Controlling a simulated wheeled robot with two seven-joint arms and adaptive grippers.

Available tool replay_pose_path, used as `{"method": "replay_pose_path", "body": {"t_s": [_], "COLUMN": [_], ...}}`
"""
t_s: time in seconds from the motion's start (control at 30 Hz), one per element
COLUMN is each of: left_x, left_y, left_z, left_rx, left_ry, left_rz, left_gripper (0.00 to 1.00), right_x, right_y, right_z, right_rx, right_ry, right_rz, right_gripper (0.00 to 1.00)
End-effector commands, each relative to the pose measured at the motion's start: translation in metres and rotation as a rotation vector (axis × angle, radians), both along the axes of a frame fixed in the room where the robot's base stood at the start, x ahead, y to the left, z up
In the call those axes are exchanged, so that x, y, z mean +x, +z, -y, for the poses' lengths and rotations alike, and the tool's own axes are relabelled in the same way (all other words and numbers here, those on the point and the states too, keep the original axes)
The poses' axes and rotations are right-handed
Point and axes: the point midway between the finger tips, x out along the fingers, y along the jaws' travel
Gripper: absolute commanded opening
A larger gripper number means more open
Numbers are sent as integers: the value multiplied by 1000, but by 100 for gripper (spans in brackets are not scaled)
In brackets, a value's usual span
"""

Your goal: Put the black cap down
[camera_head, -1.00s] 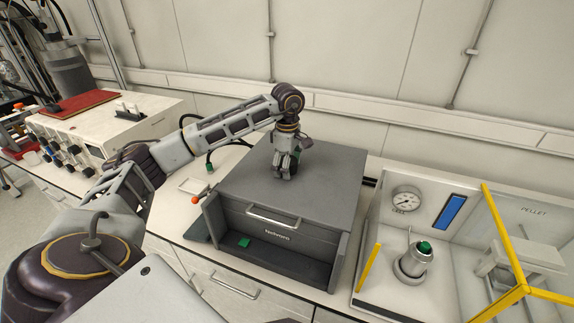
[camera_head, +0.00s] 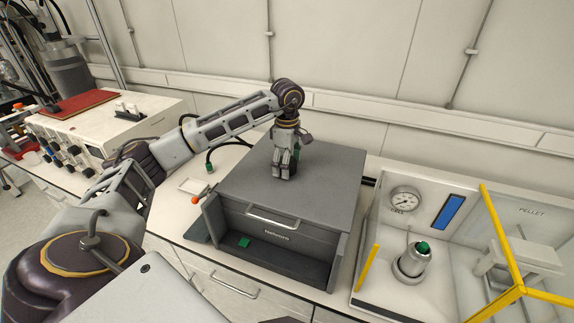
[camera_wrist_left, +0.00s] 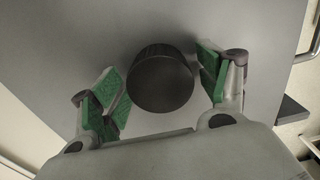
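The black cap (camera_wrist_left: 161,80) is round and stands between the green-padded fingers of my left gripper (camera_wrist_left: 162,88) in the left wrist view. The fingers are spread, with narrow gaps between the pads and the cap. The cap appears to rest on the flat top of the grey box (camera_head: 320,190). In the head view my left gripper (camera_head: 284,172) points down over the box top, and a dark bit of the cap shows beside its fingers. My right gripper is not in view.
Right of the box is a white station with a gauge (camera_head: 405,200), a green-topped metal vessel (camera_head: 413,262) and yellow bars (camera_head: 508,250). A white instrument (camera_head: 110,130) stands at the left. The box top around the gripper is clear.

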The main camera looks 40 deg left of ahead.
Motion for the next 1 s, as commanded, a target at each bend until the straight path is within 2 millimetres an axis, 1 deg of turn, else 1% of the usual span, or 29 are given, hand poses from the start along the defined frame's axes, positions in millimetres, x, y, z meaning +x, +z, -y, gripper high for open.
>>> {"method": "replay_pose_path", "body": {"t_s": [0.03,0.57,1.0], "left_x": [1,1,1], "left_y": [8,72,107], "left_z": [0,0,0], "left_rx": [-2,-1,-1], "left_ry": [0,0,1], "left_rz": [6,5,4], "left_gripper": [75,75,75], "right_x": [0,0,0], "right_y": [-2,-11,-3], "right_z": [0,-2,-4], "right_rx": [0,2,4], "right_ry": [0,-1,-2], "right_rz": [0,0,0], "right_gripper": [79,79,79]}}
